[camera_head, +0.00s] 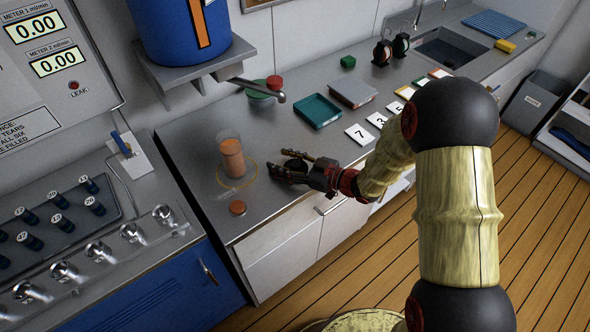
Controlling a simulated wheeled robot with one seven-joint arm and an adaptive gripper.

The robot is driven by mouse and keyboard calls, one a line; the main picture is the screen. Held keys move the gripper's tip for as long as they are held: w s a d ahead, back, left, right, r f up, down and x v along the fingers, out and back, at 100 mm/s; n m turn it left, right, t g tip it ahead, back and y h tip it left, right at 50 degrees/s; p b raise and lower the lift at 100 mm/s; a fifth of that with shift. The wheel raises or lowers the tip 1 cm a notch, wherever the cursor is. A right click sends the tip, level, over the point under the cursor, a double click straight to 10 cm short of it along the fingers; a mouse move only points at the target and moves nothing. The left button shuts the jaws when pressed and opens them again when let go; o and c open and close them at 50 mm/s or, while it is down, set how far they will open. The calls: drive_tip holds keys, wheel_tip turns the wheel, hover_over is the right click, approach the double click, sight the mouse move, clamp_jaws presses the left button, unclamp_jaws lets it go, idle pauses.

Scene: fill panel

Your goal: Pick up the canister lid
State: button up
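My gripper (278,162) reaches in from the right, low over the grey counter. Its two fingers are spread apart and point left. A dark rounded thing (295,165) shows between the fingers; I cannot tell whether it is a lid or whether they touch it. A clear canister (229,140) with orange contents stands upright left of my gripper, inside a thin yellow ring on the counter. A small orange-brown disc (237,207), possibly a lid, lies flat in front of the canister, near the counter's front edge and apart from my gripper.
A blue tank (182,30) with a tap (262,90) overhangs the counter behind the canister. Green and red round things (265,91) sit near the tap. A teal tray (318,111), a grey box (352,92) and number cards (359,134) lie farther right. Counter left of the canister is clear.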

drive_tip(key=c, duration=1)
drive_tip(key=shift+c, duration=0.6)
